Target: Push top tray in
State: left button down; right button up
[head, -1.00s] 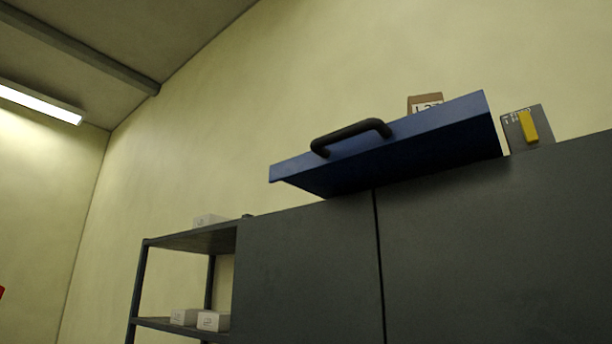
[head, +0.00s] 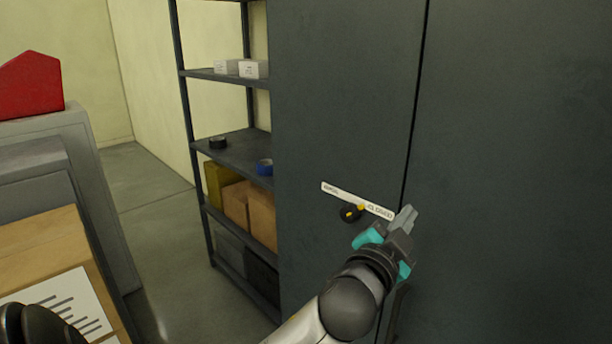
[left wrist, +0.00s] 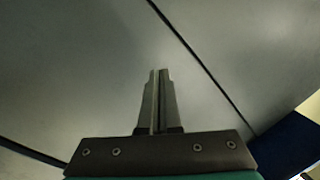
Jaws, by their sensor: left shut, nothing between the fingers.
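My left gripper (head: 404,219) is shut and empty in front of the grey cabinet doors (head: 345,95), close to the seam between them. In the left wrist view its two fingers (left wrist: 158,78) lie together over a grey surface with a dark seam. A dark blue surface (left wrist: 286,150), which looks like part of the tray, shows at the lower right of that view. The tray and its black handle are out of the head view now. My right gripper is not in view.
A shelf rack (head: 232,150) with boxes and tape rolls stands left of the cabinet.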

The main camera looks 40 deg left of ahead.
pick_arm(q)
jog(key=d+r+m+t+h, duration=0.25)
jog(key=r+m+h, duration=0.3)
jog(key=r, duration=0.65)
jog(key=d+r+m+t+h, duration=0.2)
jog(key=r+m+t+h, duration=0.3)
jog(key=r, duration=0.6)
jog(key=s+d+r+m+g+h, duration=0.3)
jog(key=r+m+g+h, duration=0.4)
jog(key=m, duration=0.7)
jog(key=s+d+r+m+g+h, duration=0.3)
jog(key=r+m+g+h, duration=0.2)
jog(key=r+m+g, duration=0.65)
jog(key=s+a+r+n+t+y, duration=0.2)
jog(key=s+a+r+t+y, duration=0.15)
jog(key=a+y, duration=0.45)
jog(key=s+a+r+n+t+y, duration=0.2)
jog(key=s+a+t+y, duration=0.25)
jog(key=a, duration=0.75)
jog(key=s+a+r+n+t+y, duration=0.2)
jog(key=s+a+t+y, duration=0.15)
jog(key=a+y, duration=0.5)
jog(key=w+h+p, duration=0.1)
jog(key=w+p, duration=0.1)
jog(key=w, duration=1.1)
jog(key=shift+w+a+r+g+h, duration=0.25)
jog(key=shift+a+g+h, duration=0.1)
jog(key=shift+g, duration=0.1)
